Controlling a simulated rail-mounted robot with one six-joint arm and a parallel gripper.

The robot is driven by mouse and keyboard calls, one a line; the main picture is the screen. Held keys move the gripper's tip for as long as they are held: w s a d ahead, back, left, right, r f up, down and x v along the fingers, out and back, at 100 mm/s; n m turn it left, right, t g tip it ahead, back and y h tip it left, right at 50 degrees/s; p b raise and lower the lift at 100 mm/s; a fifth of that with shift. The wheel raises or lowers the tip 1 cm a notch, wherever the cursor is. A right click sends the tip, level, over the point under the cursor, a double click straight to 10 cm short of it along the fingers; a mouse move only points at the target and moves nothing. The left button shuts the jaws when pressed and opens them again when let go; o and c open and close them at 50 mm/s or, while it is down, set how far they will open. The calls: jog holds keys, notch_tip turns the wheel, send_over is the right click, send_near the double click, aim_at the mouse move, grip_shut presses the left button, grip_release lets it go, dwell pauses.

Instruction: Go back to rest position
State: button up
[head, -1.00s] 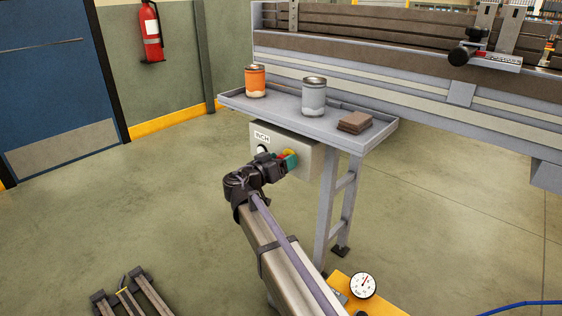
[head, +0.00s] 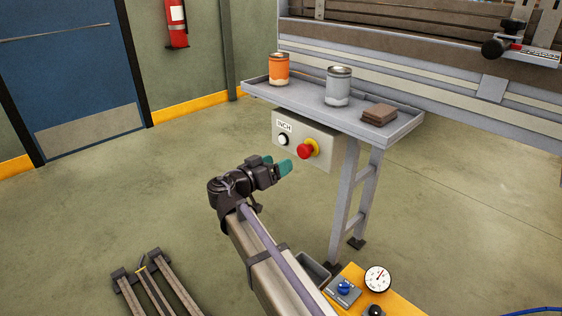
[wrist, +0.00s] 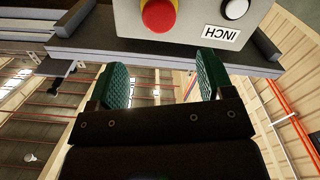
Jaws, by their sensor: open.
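My gripper (head: 285,167) is open and empty, with green pads on its two fingers. In the head view it hangs in front of and a little below the grey control box (head: 322,156). The box carries a white button (head: 283,140), a red mushroom button (head: 305,151) on a yellow ring and an INCH label. In the wrist view the two green fingers (wrist: 160,85) are spread apart with nothing between them. The red button (wrist: 161,14) and the white button (wrist: 235,8) show beyond the fingertips, apart from them.
Above the box, a grey tray shelf (head: 300,103) on legs holds an orange can (head: 279,70), a grey can (head: 339,88) and brown blocks (head: 379,114). A yellow panel with a dial gauge (head: 377,279) is at the lower right. The floor to the left is mostly open.

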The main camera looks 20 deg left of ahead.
jog(key=s+d+f+n+g+y, duration=0.1)
jog(key=s+d+f+n+g, duration=0.2)
jog(key=d+f+g, duration=0.5)
jog(key=s+d+f+n+g+y, duration=0.1)
jog(key=s+d+f+n+g, duration=0.3)
jog(key=d, duration=0.7)
jog(key=s+d+f+m+g+y, duration=0.2)
jog(key=d, duration=0.7)
jog(key=s+d+f+m+g+y, duration=0.1)
jog(key=s+d+m, duration=0.15)
jog(key=d, duration=0.75)
jog(key=s+d+f+m+g+y, duration=0.2)
jog(key=s+d, duration=0.1)
jog(key=d, duration=0.6)
notch_tip(320, 180, up, 27)
jog(key=p, duration=2.7)
jog(key=shift+w+d+f, duration=0.15)
jog(key=shift+w+d, duration=0.2)
